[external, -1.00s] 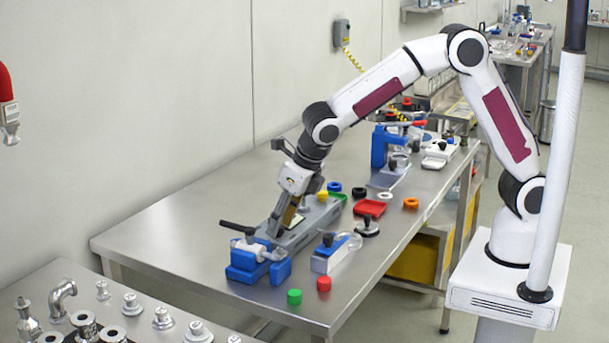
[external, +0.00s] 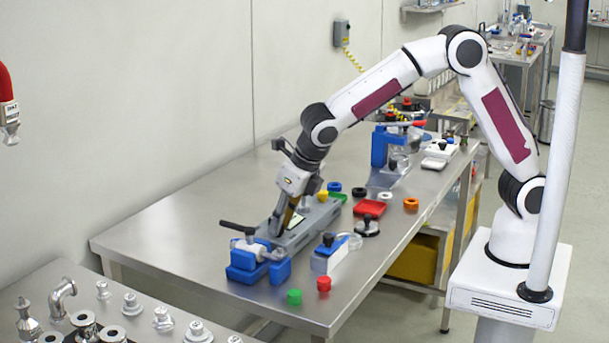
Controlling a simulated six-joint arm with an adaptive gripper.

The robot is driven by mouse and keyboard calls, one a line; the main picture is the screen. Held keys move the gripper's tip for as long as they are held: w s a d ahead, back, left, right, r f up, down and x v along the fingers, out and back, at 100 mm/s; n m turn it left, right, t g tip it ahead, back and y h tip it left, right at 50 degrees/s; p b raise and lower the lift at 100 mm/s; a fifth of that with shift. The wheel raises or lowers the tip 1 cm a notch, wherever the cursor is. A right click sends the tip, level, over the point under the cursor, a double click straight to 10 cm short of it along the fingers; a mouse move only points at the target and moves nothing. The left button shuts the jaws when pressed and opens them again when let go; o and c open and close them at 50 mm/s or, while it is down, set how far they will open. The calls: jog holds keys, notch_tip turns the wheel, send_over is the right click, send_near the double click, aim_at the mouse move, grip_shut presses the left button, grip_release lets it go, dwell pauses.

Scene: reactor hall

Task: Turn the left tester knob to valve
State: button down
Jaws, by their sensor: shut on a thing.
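The tester is a long grey box (external: 318,221) lying on the steel table near its left side. My gripper (external: 277,228) points down at the end of the tester nearest the camera, with its fingers shut on the left tester knob. The fingers hide the knob, so its pointer and the setting it stands at cannot be read. A light panel on the tester's top shows just beside the fingers.
A blue clamp block (external: 258,262) with a black handle stands close by at the tester's near end. A blue and white device (external: 330,256), green cap (external: 294,297) and red cap (external: 324,284) lie to the right. A red tray (external: 369,208) sits farther back.

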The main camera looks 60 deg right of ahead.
jog(key=shift+a+m+g+h, duration=0.2)
jog(key=shift+m+h, duration=0.25)
jog(key=shift+m, duration=0.8)
jog(key=shift+a+m+g+h, duration=0.15)
jog(key=shift+m+h, duration=0.3)
jog(key=shift+m, duration=0.8)
jog(key=shift+d, duration=0.1)
jog(key=c, duration=1.8)
grip_release()
jog(key=shift+d+n, duration=0.1)
jog(key=shift+n, duration=0.2)
jog(key=shift+d+n+y, duration=0.15)
jog(key=shift+n+y, duration=0.4)
jog(key=shift+n, duration=0.75)
jog(key=shift+d+n+y, duration=0.1)
jog(key=shift+n+y, duration=0.45)
jog(key=shift+n, duration=0.75)
